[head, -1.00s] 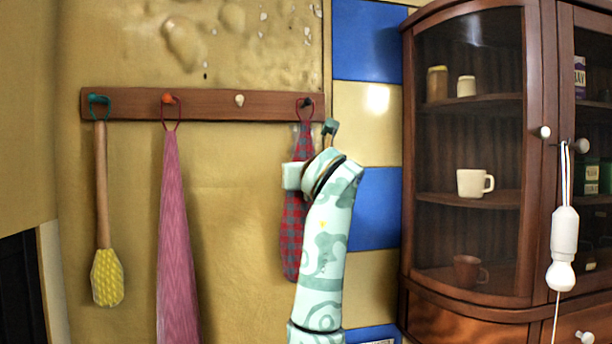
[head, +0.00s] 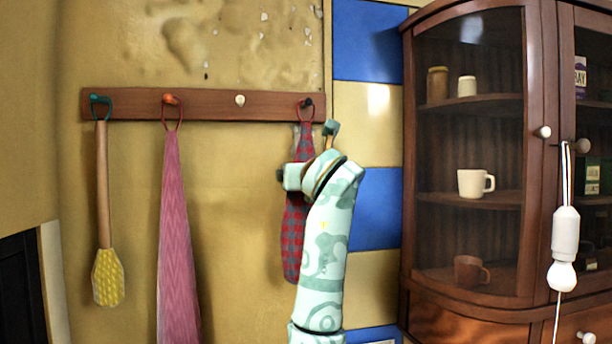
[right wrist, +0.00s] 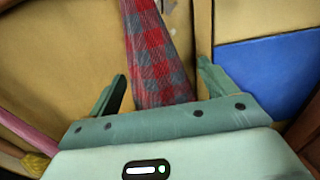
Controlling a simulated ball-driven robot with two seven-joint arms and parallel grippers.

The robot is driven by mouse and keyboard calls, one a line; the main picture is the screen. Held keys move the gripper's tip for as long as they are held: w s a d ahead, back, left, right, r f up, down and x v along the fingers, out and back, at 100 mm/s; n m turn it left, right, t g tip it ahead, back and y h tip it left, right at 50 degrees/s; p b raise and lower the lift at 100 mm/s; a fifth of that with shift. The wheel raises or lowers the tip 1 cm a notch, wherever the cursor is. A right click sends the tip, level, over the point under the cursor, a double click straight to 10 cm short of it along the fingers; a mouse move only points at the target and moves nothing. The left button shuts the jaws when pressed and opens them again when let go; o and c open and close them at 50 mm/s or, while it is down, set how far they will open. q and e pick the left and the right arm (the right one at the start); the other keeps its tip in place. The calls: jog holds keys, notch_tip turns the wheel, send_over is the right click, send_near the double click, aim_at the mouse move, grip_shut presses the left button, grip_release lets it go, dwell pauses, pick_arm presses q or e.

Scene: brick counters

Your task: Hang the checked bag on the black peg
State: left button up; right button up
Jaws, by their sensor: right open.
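The red-and-grey checked bag (head: 292,235) hangs below the black peg (head: 307,103), at the right end of the wooden rail. Its red loop is around the peg. My right gripper (head: 329,130) is just below and right of the peg, with one teal finger showing; my wrist covers part of the bag. In the right wrist view, the checked bag (right wrist: 153,60) runs between the two spread fingers of my right gripper (right wrist: 161,72), with gaps on both sides. The gripper is open. My left gripper is out of view.
The wooden rail (head: 205,104) also holds a yellow brush (head: 107,277) on a teal peg and a pink cloth (head: 174,240) on an orange peg. A white peg (head: 239,100) is bare. A glass-fronted cabinet (head: 410,230) stands right of my arm.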

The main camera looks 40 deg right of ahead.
jog(key=shift+s, duration=0.1)
jog(key=shift+s+a, duration=0.2)
jog(key=shift+s, duration=0.05)
jog(key=v, duration=1.5)
jog(key=shift+s+p, duration=0.25)
jog(key=shift+p, duration=0.15)
jog(key=shift+a, duration=0.1)
